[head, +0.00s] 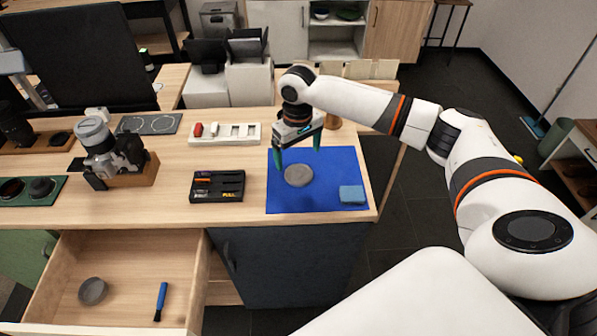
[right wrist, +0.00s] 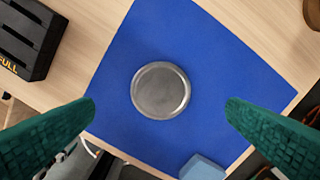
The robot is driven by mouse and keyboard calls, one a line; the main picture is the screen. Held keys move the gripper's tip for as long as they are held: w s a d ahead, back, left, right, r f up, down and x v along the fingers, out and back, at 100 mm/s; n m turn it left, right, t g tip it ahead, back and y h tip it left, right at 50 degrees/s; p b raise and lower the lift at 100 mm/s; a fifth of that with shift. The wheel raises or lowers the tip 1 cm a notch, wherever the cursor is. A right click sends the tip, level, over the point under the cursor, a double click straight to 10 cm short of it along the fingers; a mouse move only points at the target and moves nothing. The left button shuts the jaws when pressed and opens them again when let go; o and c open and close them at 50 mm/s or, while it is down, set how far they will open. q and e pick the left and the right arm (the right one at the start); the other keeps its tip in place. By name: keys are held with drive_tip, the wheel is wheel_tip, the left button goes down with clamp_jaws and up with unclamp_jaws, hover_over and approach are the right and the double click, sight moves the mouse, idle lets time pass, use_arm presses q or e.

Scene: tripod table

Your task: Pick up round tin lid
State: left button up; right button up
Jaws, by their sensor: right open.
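The round tin lid (head: 298,175) is a grey metal disc lying flat on the blue mat (head: 330,168). In the right wrist view the lid (right wrist: 160,90) shows a raised rim and sits between my two green fingers, lower down on the mat (right wrist: 200,50). My right gripper (head: 298,156) is open and empty, pointing down above the lid and apart from it. Its fingertips also show wide apart in the right wrist view (right wrist: 160,108). My left gripper is not in view.
A light blue block (head: 352,195) lies near the mat's front right corner. A black battery tray (head: 217,186) stands left of the mat. A white tray (head: 225,134) is behind. An open drawer (head: 125,275) holds a grey round thing (head: 92,291) and a blue brush (head: 161,300).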

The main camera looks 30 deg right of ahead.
sight(298, 173)
drive_tip(key=shift+w+f, duration=0.1)
drive_tip(key=shift+f, duration=0.65)
drive_tip(key=f, duration=0.1)
drive_tip(key=f+p, duration=0.1)
drive_tip(key=f, duration=0.1)
drive_tip(key=shift+s+f, duration=0.2)
drive_tip(key=shift+f, duration=0.05)
drive_tip(key=shift+w+f, duration=0.1)
drive_tip(key=shift+f, duration=0.45)
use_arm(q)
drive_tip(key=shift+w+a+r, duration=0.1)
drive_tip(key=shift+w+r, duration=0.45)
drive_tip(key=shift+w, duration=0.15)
use_arm(e)
drive_tip(key=c, duration=1)
